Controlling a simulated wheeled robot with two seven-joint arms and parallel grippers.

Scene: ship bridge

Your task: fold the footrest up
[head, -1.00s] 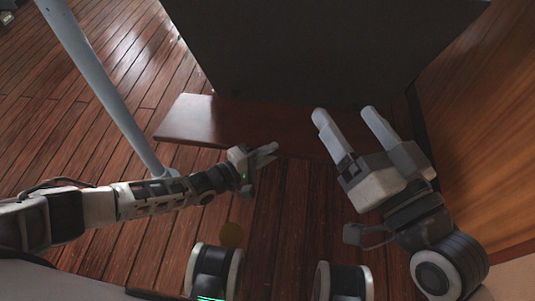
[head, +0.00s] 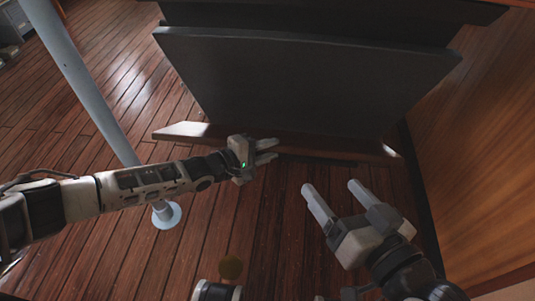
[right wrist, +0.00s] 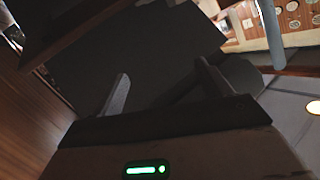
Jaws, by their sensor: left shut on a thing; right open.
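The footrest (head: 325,146) is a long reddish-brown wooden board along the foot of a dark grey panel (head: 300,80) in the head view. It shows as a narrow strip, and I cannot tell its exact tilt. My left gripper (head: 272,150) is at the board's near edge, left of its middle, shut on it; the fingers hide part of the edge. My right gripper (head: 330,187) is open and empty, in front of the board and apart from it. In the right wrist view its two fingers (right wrist: 160,85) are spread before dark surfaces.
A light grey post (head: 85,85) with a round base (head: 167,215) stands on the plank floor at left, behind my left arm. A wooden wall (head: 475,150) closes off the right side. Floor in front is mostly clear.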

